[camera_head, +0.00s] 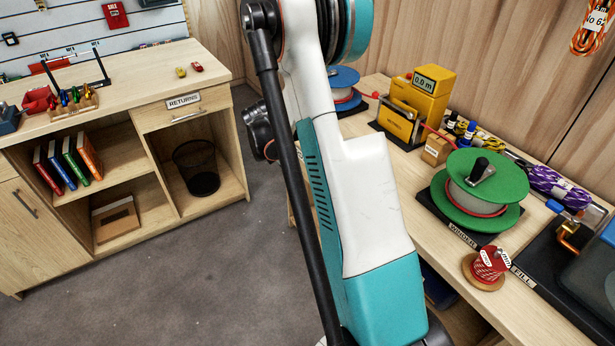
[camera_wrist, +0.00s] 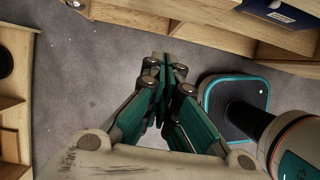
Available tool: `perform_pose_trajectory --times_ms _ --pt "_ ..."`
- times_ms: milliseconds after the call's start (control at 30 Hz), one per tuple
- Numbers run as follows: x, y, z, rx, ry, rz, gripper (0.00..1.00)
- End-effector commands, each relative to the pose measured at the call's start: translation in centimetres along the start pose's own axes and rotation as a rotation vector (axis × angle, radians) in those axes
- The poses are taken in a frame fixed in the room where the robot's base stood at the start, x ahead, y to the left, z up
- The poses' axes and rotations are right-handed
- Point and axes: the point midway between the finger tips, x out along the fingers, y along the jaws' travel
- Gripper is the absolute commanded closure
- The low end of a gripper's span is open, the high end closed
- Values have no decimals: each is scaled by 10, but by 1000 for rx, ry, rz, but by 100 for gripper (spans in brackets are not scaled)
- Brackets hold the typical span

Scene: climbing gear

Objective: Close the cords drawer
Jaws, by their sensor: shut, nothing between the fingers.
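No drawer labelled for cords can be read in either view. A drawer marked RETURNS (camera_head: 184,114) is in the left cabinet in the head view and looks shut. In the wrist view, a wooden compartment (camera_wrist: 215,14) at the top right holds a dark blue item (camera_wrist: 280,12); I cannot tell whether it is an open drawer or a shelf. My gripper (camera_wrist: 165,66) is shut and empty over the grey floor, apart from the woodwork. My arm hides the middle of the head view, and the gripper is not seen there.
The right workbench (camera_head: 372,146) carries a green-flanged winder (camera_head: 510,176), a yellow meter box (camera_head: 428,98) and a small red cord spool (camera_head: 487,268). The left cabinet has books and a black bin (camera_head: 197,168). Grey floor (camera_head: 230,275) is free between the two.

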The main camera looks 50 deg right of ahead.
Motion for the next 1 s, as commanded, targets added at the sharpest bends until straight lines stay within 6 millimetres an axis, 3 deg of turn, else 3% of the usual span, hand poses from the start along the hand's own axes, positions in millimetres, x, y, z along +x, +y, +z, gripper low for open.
perform_pose_trajectory --times_ms 167,667,800,1000 --pt "13 -3 -1 0 -2 0 100" --pt "107 -3 -1 1 -1 -1 100" --pt "111 -3 21 3 -1 0 100" --pt "114 -3 35 0 -1 0 100"
